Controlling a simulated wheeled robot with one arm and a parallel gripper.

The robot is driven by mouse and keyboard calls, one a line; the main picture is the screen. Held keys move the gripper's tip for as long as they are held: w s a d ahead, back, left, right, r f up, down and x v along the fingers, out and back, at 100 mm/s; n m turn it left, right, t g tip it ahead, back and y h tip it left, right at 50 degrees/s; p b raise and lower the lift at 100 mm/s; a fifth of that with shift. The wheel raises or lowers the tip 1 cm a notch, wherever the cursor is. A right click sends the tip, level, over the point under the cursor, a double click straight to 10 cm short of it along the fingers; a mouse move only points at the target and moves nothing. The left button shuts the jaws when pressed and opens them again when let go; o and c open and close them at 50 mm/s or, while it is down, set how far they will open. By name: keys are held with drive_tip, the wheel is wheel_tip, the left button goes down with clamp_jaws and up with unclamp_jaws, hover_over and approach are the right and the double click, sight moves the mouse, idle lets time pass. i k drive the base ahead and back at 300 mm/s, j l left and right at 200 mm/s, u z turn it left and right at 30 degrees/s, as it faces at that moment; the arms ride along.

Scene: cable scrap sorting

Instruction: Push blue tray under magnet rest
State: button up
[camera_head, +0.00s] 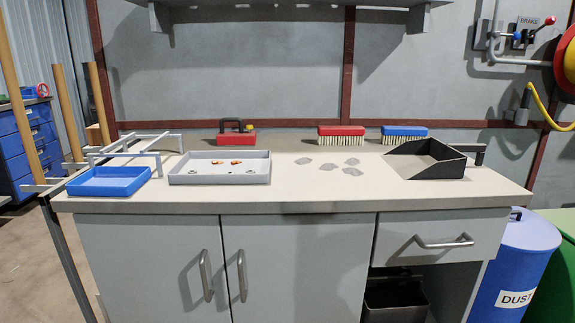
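The blue tray (88,191) is shallow and sits at the left front corner of the bench. It looks empty. A grey metal bar frame (128,154), seemingly the magnet rest, stands on the bench behind the tray, at the left end. The tray lies in front of its nearer bar; whether its back edge reaches beneath the bar is hard to tell. A red block with a black handle (236,137), probably the magnet, sits near the back wall, apart from the frame. My gripper is not in view.
A grey tray (218,179) with copper-coloured and small dark pieces stands right of the blue tray, with a narrow gap. Several grey flakes (352,171) lie mid-bench. A black scoop (446,170) and red (341,134) and blue brushes (404,134) are at right. The front centre is clear.

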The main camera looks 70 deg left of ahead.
sight(113, 181)
drive_tip(key=j+u, duration=0.1)
drive_tip(key=u, duration=3.35)
drive_tip(key=j, duration=0.1)
